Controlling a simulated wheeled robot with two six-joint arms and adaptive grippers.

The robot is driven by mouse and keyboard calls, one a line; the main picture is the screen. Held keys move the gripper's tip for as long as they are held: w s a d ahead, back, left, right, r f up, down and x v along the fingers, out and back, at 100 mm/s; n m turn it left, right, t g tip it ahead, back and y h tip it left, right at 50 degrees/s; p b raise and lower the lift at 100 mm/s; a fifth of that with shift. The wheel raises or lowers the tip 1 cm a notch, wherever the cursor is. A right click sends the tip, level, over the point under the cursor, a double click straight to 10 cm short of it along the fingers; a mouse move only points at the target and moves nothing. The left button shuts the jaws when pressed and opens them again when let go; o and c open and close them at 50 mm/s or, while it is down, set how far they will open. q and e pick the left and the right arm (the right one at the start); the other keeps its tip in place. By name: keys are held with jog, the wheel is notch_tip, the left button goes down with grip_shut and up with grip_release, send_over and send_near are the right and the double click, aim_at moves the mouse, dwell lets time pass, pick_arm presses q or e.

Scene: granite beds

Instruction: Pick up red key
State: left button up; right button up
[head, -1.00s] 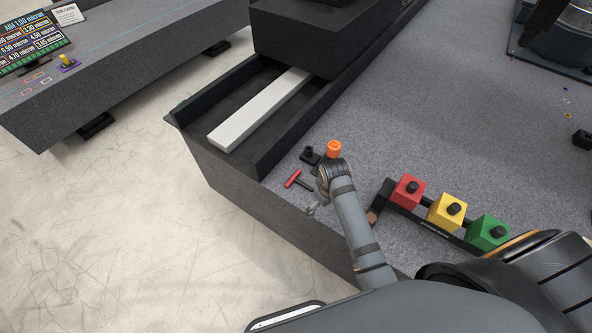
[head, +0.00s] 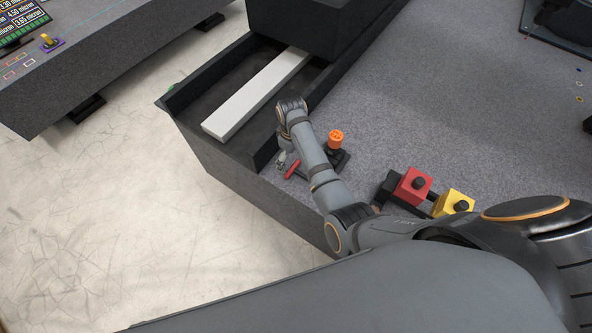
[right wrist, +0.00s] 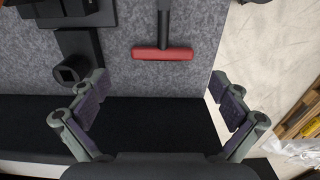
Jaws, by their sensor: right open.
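The red key (head: 293,169) is a T-shaped piece with a red bar handle and a dark shaft. It lies on the grey granite bed (head: 440,110) near its front left edge. In the right wrist view the red bar (right wrist: 162,54) lies crosswise above the jaws, its dark shaft pointing up. My right gripper (head: 281,162) is just left of the key in the head view, partly hidden by its arm. In the right wrist view my right gripper (right wrist: 158,112) is open and empty, its fingers wide apart, with the key beyond them. My left gripper is not in view.
An orange knob (head: 336,139) on a black base stands right of the key. Red (head: 412,187) and yellow (head: 453,203) blocks sit farther right. A dark trough with a white bar (head: 255,96) lies behind. A black socket (right wrist: 73,70) is near the left finger.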

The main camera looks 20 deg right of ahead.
aim_at(293, 168)
jog(key=f, duration=0.4)
jog(key=shift+s+a+f, duration=0.1)
jog(key=shift+s+f, duration=0.05)
jog(key=shift+s, duration=0.1)
jog(key=shift+w+f, duration=0.1)
jog(key=shift+f, duration=0.3)
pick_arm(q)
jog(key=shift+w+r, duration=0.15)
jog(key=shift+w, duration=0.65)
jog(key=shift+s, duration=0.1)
pick_arm(e)
jog(key=shift+c, duration=0.4)
jog(key=shift+c, duration=1.3)
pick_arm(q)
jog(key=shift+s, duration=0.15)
pick_arm(e)
jog(key=c, duration=0.7)
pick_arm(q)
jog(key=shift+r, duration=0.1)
pick_arm(e)
jog(key=shift+r, duration=0.15)
